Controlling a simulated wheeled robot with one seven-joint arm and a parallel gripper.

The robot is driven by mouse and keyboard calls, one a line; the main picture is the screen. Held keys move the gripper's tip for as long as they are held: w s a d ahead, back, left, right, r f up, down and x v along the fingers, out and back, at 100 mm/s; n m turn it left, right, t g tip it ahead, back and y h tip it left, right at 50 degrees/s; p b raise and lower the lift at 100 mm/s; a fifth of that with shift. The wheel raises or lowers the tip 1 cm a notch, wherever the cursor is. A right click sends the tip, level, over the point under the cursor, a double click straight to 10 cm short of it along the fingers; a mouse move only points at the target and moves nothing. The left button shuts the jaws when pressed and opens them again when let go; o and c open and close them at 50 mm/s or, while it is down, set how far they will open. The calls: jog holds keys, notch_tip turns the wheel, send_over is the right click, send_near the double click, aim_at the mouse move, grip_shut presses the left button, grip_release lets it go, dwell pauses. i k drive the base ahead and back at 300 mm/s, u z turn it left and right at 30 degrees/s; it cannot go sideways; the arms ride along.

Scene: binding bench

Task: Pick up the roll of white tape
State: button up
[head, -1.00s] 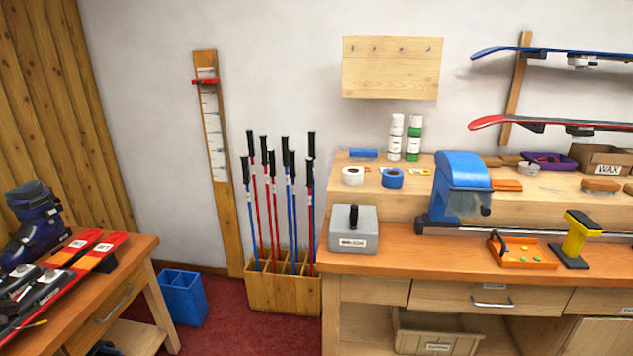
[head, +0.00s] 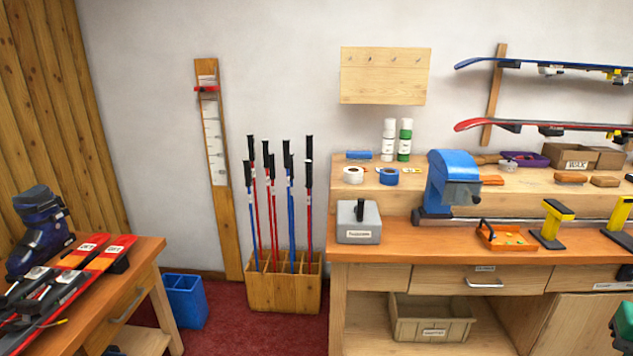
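The roll of white tape (head: 353,175) sits on the raised wooden shelf at the back of the bench, near its left end. A roll of blue tape (head: 388,176) stands just to its right, with a small gap between them. A short blue cylinder (head: 359,155) lies behind the white roll. Nothing covers the white roll.
A grey box with a black handle (head: 358,222) stands on the bench top (head: 400,250) in front of the tape. A blue machine (head: 452,182) stands to the right. Ski poles in a wooden rack (head: 284,292) stand left of the bench. Red carpet (head: 235,335) lies open in front.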

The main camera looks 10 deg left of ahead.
aim_at(351, 175)
jog(key=u, duration=0.1)
jog(key=i, duration=1)
